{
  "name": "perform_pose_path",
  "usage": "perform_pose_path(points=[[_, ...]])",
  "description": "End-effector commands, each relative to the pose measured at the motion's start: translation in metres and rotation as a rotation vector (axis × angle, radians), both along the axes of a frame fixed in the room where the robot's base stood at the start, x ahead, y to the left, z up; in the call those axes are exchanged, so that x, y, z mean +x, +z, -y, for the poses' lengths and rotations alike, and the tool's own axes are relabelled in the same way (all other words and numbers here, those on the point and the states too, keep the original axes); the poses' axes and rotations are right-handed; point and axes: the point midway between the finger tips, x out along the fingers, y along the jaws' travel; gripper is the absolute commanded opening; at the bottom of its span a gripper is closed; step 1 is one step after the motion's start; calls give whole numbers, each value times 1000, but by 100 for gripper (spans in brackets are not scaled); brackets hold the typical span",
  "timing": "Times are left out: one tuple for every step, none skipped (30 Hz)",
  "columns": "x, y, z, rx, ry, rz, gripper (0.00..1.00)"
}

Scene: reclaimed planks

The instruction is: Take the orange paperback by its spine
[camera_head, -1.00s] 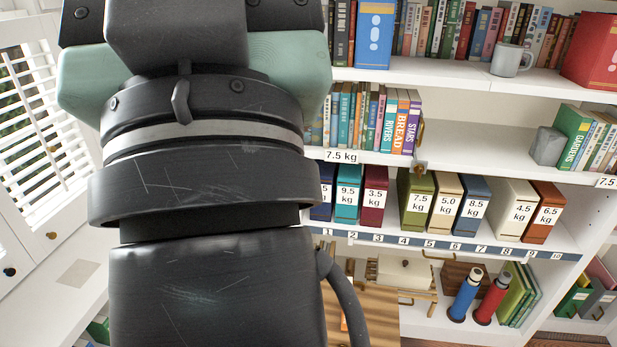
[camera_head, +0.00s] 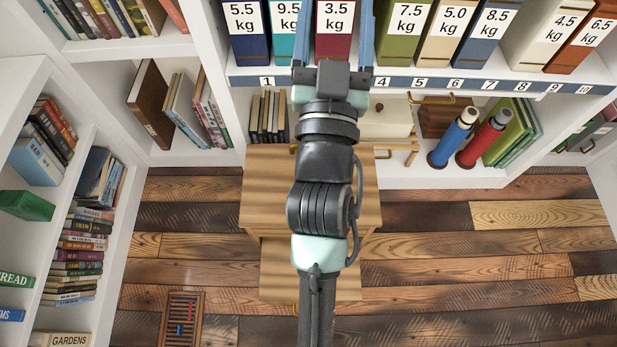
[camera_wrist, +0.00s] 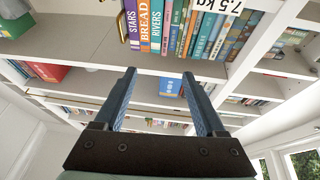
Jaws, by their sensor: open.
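The orange paperback (camera_wrist: 145,27), marked BREAD, stands in a row of books at the top of the wrist view. It sits between a purple book marked STARS (camera_wrist: 132,22) and a green-teal one marked RIVERS (camera_wrist: 156,26). Its spine faces me; its far end is cut off by the frame. My gripper (camera_wrist: 158,73) is open and empty, its two blue fingers apart from the book and below it in that picture. In the head view my gripper (camera_head: 333,8) overlaps the teal and maroon binders; the orange paperback is out of that view.
Weight-marked binders, including a maroon one (camera_head: 334,42), stand on a shelf with a numbered strip (camera_head: 430,82). Below are a wooden cabinet (camera_head: 262,200), a blue bottle (camera_head: 452,139) and a red bottle (camera_head: 483,140). The plank floor (camera_head: 450,270) is mostly clear.

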Motion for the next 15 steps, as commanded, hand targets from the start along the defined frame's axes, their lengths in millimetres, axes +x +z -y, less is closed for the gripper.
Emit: perform_pose_path(points=[[-2,-73,0,-6,6,-50,72],[-4,-101,-1,-10,12,-73,72],[-9,-138,-2,-13,21,-102,72],[-12,-166,-3,-18,28,-125,72],[-17,-194,-4,-19,36,-149,72],[-24,-230,-6,-24,48,-180,72],[-30,-255,-7,-26,58,-201,72],[-36,-280,-8,-28,68,-222,72],[-44,-310,-10,-31,82,-250,72],[-51,-330,-12,-31,92,-269,72],[-57,-350,-13,-32,101,-287,72],[-65,-371,-15,-34,114,-308,72],[-71,-386,-16,-32,123,-324,72],[-76,-399,-17,-33,131,-337,72],[-82,-412,-18,-33,139,-352,72]])
